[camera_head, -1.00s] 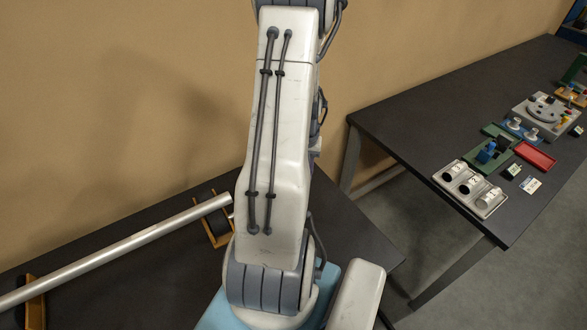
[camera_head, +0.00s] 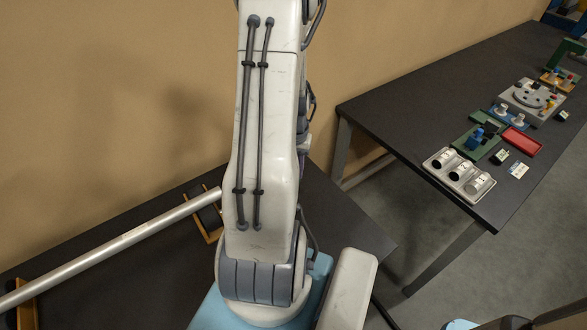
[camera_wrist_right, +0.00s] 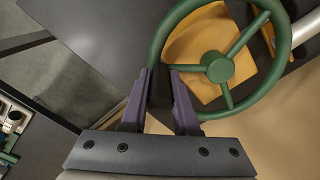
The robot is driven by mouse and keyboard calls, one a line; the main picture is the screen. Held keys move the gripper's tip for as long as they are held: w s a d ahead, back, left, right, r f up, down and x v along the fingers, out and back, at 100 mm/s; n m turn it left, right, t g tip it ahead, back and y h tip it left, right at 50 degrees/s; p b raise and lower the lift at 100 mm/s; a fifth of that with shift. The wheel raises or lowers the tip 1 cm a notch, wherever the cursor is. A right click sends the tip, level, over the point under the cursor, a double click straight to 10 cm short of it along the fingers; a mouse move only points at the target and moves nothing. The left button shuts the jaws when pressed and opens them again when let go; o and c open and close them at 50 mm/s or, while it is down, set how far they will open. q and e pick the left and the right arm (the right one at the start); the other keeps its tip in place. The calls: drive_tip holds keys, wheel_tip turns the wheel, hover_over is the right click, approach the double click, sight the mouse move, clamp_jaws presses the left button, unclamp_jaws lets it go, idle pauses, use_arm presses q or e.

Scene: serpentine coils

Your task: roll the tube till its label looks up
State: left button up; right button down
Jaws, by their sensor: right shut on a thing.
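The long silver tube (camera_head: 100,252) lies slanting at the lower left of the head view, across wooden supports (camera_head: 207,226) on a dark table. A faint pale patch shows on its upper side near the middle; it is too small to tell whether it is the label. In the right wrist view, a green handwheel (camera_wrist_right: 163,43) stands in front of a yellow-brown wooden piece (camera_wrist_right: 203,88). My right gripper (camera_wrist_right: 160,72) is shut on the wheel's rim. Part of a silver cylinder (camera_wrist_right: 305,27) shows at the top right there. My left gripper is out of view.
One of my arms fills the middle of the head view and hides part of the table. A second dark table (camera_head: 400,110) at the right holds a grey block with cylinders (camera_head: 460,175), a red tray (camera_head: 521,142) and several small parts.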

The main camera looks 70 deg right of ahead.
drive_tip(key=c, duration=0.7)
unclamp_jaws()
wheel_tip(320, 180, up, 10)
drive_tip(key=shift+r+b, duration=0.25)
drive_tip(key=shift+b, duration=0.65)
